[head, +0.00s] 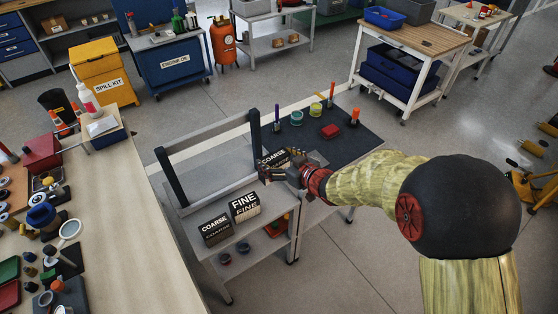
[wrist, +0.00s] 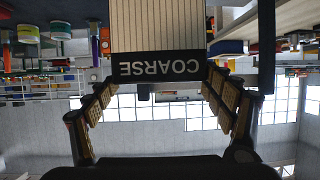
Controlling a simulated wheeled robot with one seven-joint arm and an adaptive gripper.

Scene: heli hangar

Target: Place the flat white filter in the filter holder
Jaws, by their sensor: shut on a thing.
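My gripper (head: 281,166) is shut on a pleated white filter with a black edge marked COARSE (wrist: 158,28). In the wrist view the label reads upside down, and my fingers (wrist: 160,82) press on both sides of the filter. In the head view the held filter (head: 273,158) is partly hidden by my gripper, above the cart's right part. A grey frame with two dark posts (head: 172,178), likely the filter holder, stands on the grey cart to the left of my gripper. I cannot tell whether the filter touches it.
A cluttered workbench (head: 120,230) is at left.

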